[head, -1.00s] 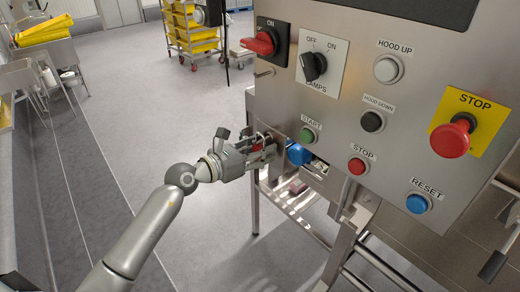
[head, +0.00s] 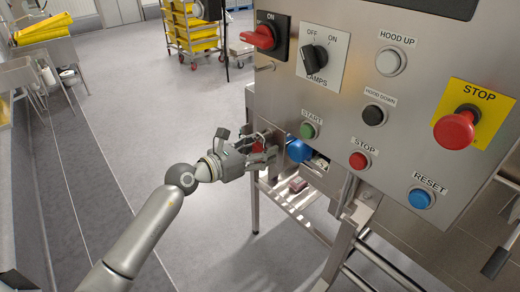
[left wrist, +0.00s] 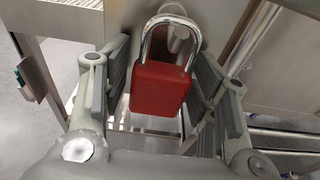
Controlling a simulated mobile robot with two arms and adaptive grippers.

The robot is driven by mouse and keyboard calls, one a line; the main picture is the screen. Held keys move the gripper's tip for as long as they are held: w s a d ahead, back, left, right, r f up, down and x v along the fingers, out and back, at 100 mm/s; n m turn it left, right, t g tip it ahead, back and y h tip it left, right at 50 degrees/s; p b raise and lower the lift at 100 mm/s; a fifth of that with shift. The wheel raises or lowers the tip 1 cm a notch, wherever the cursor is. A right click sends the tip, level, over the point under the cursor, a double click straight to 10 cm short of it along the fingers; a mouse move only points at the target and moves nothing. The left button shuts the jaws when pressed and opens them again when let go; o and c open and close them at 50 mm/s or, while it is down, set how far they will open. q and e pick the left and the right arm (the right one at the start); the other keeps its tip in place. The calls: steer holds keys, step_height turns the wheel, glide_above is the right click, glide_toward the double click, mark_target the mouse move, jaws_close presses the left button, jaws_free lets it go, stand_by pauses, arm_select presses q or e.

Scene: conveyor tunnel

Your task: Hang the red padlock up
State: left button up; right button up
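The red padlock (left wrist: 160,88) is upright in the left wrist view, its shiny shackle at the top. A pale rounded metal part (left wrist: 180,32) shows within the shackle; I cannot tell whether the shackle bears on it. My left gripper (head: 265,150) is beside the lower left edge of the steel control panel (head: 345,110). Its fingers are spread on both sides of the padlock, with narrow gaps in the left wrist view. In the head view, only a little red of the padlock (head: 257,147) shows between the fingers. My right gripper is not in view.
A blue round part (head: 298,151) is close to the right of the fingers, below the green START button (head: 309,131). A red rotary switch (head: 263,37) is above. A steel frame (head: 345,230) stands below.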

arm_select(q)
steer(key=shift+o, duration=0.5)
steer(key=shift+a, duration=0.15)
steer(key=shift+s+a, duration=0.25)
steer(key=shift+a, duration=0.05)
steer(key=v, duration=1.1)
